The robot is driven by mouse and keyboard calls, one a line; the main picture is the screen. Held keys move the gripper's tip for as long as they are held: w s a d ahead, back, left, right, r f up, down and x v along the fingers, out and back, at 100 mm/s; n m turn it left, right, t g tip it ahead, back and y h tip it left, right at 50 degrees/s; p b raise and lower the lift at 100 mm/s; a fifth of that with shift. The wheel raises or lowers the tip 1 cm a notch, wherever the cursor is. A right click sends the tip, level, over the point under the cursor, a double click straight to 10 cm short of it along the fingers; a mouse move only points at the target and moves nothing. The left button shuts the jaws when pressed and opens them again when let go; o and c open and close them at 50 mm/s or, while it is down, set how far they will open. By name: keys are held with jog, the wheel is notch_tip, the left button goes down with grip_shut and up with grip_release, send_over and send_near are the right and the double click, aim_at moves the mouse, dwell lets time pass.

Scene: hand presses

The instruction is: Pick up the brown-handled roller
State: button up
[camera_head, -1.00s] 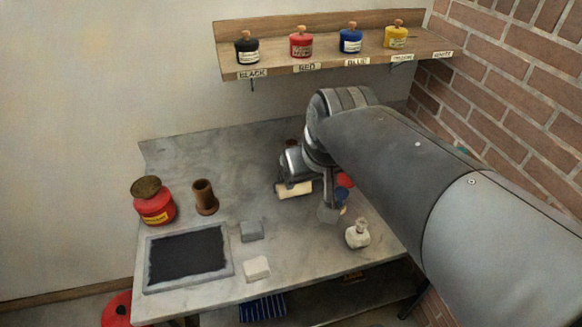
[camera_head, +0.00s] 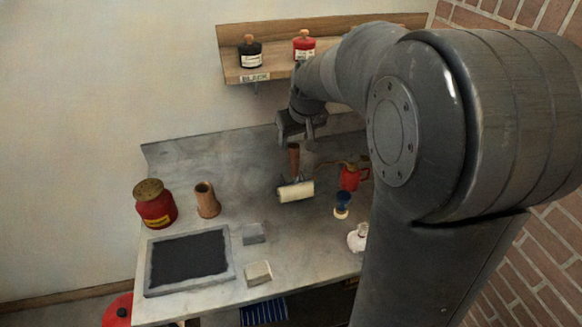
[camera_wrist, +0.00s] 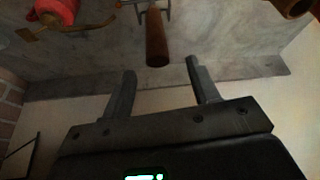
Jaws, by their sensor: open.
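The brown-handled roller (camera_head: 295,190) lies on the grey table near its back. Its cream cylinder faces the front and its brown handle points toward the back wall. In the wrist view the brown handle (camera_wrist: 156,38) shows beyond the fingertips, lined up with the gap between them. My gripper (camera_head: 303,138) is above the back of the table, close to the handle's end in the head view. In the wrist view my gripper (camera_wrist: 161,72) has its two fingers wide apart with nothing between them.
A red oil can (camera_head: 351,178) and a small blue-topped object (camera_head: 342,204) stand right of the roller. A brown cup (camera_head: 207,200), a red jar (camera_head: 155,204) and a dark ink slab (camera_head: 188,259) are at the left. A shelf (camera_head: 268,72) hangs above.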

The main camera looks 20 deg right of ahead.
aim_at(295, 148)
jog(key=x, duration=0.7)
jog(key=shift+s+d+f, duration=0.15)
jog(key=shift+s+f, duration=0.1)
jog(key=shift+f, duration=0.1)
jog(key=shift+c, duration=0.2)
jog(key=c, duration=1)
jog(key=shift+r, duration=0.15)
